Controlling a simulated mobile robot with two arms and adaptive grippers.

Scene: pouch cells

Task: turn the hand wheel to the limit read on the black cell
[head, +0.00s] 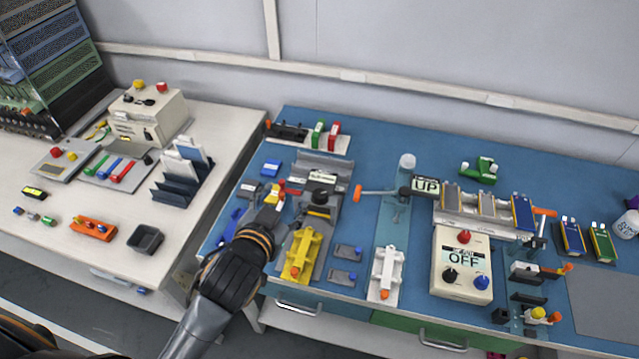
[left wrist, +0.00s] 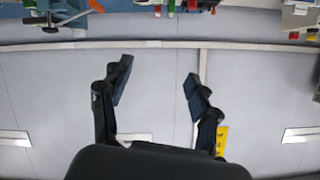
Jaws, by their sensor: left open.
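My left gripper (head: 262,218) reaches over the left part of the blue bench, beside a grey fixture. In the left wrist view it (left wrist: 158,88) is open, with nothing between its fingers. A dark round knob (head: 320,197) sits on the grey fixture, right of my gripper and apart from it; I cannot tell whether it is the hand wheel. A black piece (head: 288,131) lies in a white holder at the back left; I cannot tell whether it is the black cell. No limit can be read on it. My right gripper is not in view.
A yellow fixture (head: 300,254) stands near the bench's front edge. A white control box (head: 446,256) reads OFF; a sign (head: 426,185) reads UP. Blue (head: 571,238) and green (head: 602,243) cells lie at right. The left white table (head: 75,262) has some free room.

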